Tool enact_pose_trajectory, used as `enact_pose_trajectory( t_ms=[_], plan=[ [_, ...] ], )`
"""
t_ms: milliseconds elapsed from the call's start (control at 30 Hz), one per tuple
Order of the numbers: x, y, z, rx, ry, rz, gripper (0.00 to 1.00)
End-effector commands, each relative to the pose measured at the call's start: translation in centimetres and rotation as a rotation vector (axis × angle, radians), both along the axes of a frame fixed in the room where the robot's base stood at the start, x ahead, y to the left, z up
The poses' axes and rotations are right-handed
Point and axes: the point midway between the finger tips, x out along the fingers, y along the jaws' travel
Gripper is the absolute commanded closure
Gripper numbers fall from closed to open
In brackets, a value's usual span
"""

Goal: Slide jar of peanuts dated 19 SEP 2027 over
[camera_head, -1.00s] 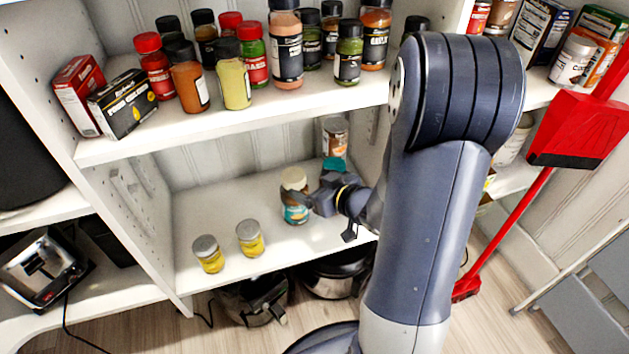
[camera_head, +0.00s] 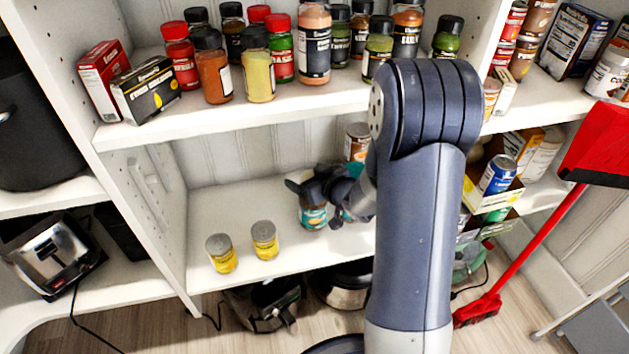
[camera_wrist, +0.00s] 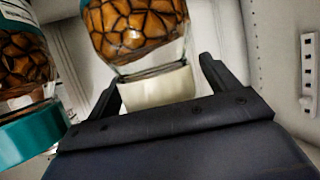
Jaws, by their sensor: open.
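A jar of peanuts with a cream lid (camera_wrist: 160,88) stands between the spread fingers of my gripper (camera_wrist: 162,82) in the wrist view. The gripper is open, with a finger on each side of the lid; I cannot tell whether either touches. In the head view this jar (camera_head: 313,216) stands on the lower shelf, its top hidden by my gripper (camera_head: 312,184). A second nut jar with a teal lid (camera_wrist: 30,138) is close by at the left in the wrist view. In the head view my gripper mostly hides it. No date is readable on either jar.
Two small yellow jars with grey lids (camera_head: 221,254) stand to the left on the same lower shelf (camera_head: 215,205). A brown-labelled container (camera_head: 357,142) stands behind my gripper. The upper shelf (camera_head: 290,98), full of spice jars, lies above.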

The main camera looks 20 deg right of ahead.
Motion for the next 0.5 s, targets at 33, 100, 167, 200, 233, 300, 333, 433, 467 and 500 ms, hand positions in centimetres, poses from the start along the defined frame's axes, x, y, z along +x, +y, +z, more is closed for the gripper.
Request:
enact_pose_trajectory(
  t_ms=[33,100,167,200,233,300,333,433,467,500],
  plan=[
    [0.07,0.04,-0.03,0.000,0.000,0.000,0.17],
    [0.09,0.04,-0.02,0.000,0.000,0.000,0.17],
    [0.08,0.03,0.00,0.000,0.000,0.000,0.17],
    [0.08,0.03,0.00,0.000,0.000,0.000,0.17],
    [0.08,0.03,0.00,0.000,0.000,0.000,0.17],
    [0.07,0.03,0.00,0.000,0.000,0.000,0.21],
    [0.07,0.03,0.00,0.000,0.000,0.000,0.23],
    [0.06,0.02,0.00,0.000,0.000,0.000,0.31],
    [0.06,0.02,0.00,0.000,0.000,0.000,0.34],
    [0.06,0.02,0.00,0.000,0.000,0.000,0.37]
  ],
)
